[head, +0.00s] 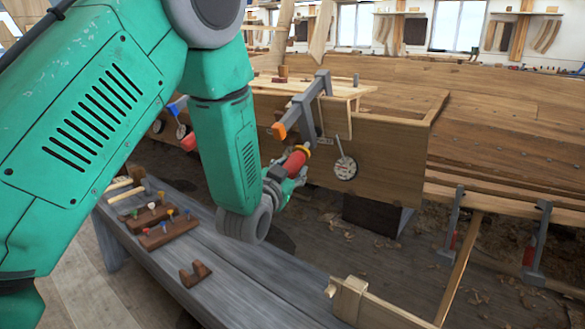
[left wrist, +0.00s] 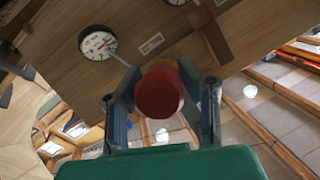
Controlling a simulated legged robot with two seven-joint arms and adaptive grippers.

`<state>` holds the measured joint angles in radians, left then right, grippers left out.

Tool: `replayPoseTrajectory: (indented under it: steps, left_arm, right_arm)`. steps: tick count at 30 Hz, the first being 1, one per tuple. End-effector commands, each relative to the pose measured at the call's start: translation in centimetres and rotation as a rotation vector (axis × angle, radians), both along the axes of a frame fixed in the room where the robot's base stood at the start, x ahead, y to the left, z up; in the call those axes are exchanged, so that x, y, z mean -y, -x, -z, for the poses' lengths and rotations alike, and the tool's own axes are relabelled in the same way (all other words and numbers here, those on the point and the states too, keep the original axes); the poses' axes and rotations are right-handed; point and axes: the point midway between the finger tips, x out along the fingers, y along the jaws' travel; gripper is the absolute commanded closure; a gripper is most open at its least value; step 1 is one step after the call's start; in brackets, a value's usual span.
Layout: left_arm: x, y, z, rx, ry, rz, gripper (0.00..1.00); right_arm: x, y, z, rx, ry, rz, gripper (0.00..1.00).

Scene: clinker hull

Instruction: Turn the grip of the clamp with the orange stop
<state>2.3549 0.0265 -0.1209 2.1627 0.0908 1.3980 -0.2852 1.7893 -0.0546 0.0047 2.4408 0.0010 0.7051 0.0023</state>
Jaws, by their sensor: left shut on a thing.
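The clamp (head: 303,108) with the orange stop (head: 279,130) is fixed over the edge of the wooden hull box. Its red grip (head: 294,161) hangs below the bar and is tilted. My left gripper (head: 290,178) is at this grip, with its fingers around it. In the left wrist view the round red end of the grip (left wrist: 159,92) shows between the two fingers of my left gripper (left wrist: 162,110). The contact points of the fingers are partly hidden. My right gripper is in neither view.
A round white dial (head: 345,168) hangs on the box side, right of the grip. A grey bench (head: 215,262) with tool racks (head: 158,226) lies below my left arm. Two more clamps (head: 451,226) stand at the right along the hull. Shavings lie on the floor.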

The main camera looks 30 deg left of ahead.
Motion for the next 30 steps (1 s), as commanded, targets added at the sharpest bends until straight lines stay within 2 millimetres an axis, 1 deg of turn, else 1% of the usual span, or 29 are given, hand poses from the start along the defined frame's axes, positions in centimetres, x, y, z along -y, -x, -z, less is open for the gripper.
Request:
replayPoseTrajectory:
  steps: [6, 15, 21, 30]
  left_arm:
    - [0.12, 0.0, 0.05, -0.011, -0.168, -0.064, 0.96]
    - [0.08, 0.02, 0.09, -0.021, -0.331, -0.131, 0.96]
    - [0.07, 0.02, 0.08, -0.023, -0.385, -0.154, 0.96]
    - [0.1, 0.02, 0.13, -0.026, -0.405, -0.161, 0.96]
  right_arm:
    - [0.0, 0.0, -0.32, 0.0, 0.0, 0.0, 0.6]
    - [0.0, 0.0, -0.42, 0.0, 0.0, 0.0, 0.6]
    - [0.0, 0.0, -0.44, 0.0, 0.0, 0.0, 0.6]
    - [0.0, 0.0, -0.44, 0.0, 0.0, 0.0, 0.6]
